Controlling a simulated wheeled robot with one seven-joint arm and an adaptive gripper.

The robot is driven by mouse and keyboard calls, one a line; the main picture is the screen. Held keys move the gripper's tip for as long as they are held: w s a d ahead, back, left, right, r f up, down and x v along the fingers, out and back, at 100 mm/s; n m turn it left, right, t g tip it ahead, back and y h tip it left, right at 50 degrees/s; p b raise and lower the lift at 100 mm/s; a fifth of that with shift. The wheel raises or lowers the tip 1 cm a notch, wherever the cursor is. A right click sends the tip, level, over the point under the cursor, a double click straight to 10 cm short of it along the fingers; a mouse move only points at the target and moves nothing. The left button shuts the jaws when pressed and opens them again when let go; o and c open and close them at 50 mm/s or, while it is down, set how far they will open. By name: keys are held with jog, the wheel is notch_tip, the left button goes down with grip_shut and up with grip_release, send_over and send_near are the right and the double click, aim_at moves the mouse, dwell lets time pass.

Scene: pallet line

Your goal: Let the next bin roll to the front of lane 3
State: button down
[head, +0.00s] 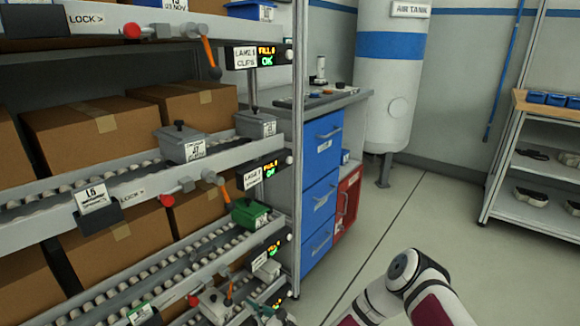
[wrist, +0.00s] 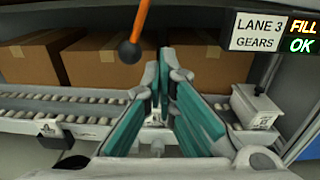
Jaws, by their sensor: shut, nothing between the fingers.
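In the wrist view, my gripper (wrist: 160,78) is shut and empty, its teal fingers pointing towards the rack. An orange lever (wrist: 141,20) with a dark ball end hangs just above and left of the fingertips, apart from them. The lane 3 sign (wrist: 256,32) reads gears, with a lit fill OK display (wrist: 301,34) beside it. A grey labelled bin (wrist: 254,108) stands below this sign. In the head view, a green bin (head: 250,214) sits at the right end of a lower lane. My gripper is low there, cluttered among rack parts and hard to make out.
Brown boxes (head: 83,135) fill the rack behind the roller lanes. Other orange levers (head: 211,58) and red knobs (head: 131,31) jut from the rails. A blue drawer cabinet (head: 322,145) stands right of the rack. The floor (head: 420,215) to the right is clear.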

jog(key=shift+w+p+v, duration=0.2)
jog(key=shift+p+v, duration=0.4)
jog(key=shift+v, duration=1.2)
jog(key=shift+d, duration=0.2)
notch_tip(320, 180, up, 20)
jog(key=s+a+n+g+y, duration=0.15)
jog(key=n+g+y, duration=0.25)
jog(key=n+g, duration=0.55)
jog(key=s+d+r+n+g+h, duration=0.2)
jog(key=s+r+n+g, duration=0.1)
jog(key=s+r+n, duration=0.3)
jog(key=s+d+r+n+g+h, duration=0.25)
jog(key=s+r+n, duration=0.2)
jog(key=r, duration=0.35)
jog(key=s+d+r+n+h, duration=0.2)
jog(key=s+d+r+h, duration=0.25)
jog(key=s, duration=0.35)
jog(key=s+d+r+n+h, duration=0.25)
jog(key=s+d+r, duration=0.25)
jog(key=s, duration=0.3)
jog(key=s+d+r+n+t+h, duration=0.15)
jog(key=s+d+t+h, duration=0.4)
jog(key=s+d, duration=0.85)
notch_tip(320, 180, up, 29)
jog(key=d+t+h+p, duration=0.1)
jog(key=t+p, duration=0.1)
jog(key=p, duration=2.5)
jog(key=shift+w+t, duration=0.15)
jog(key=shift+t, duration=0.2)
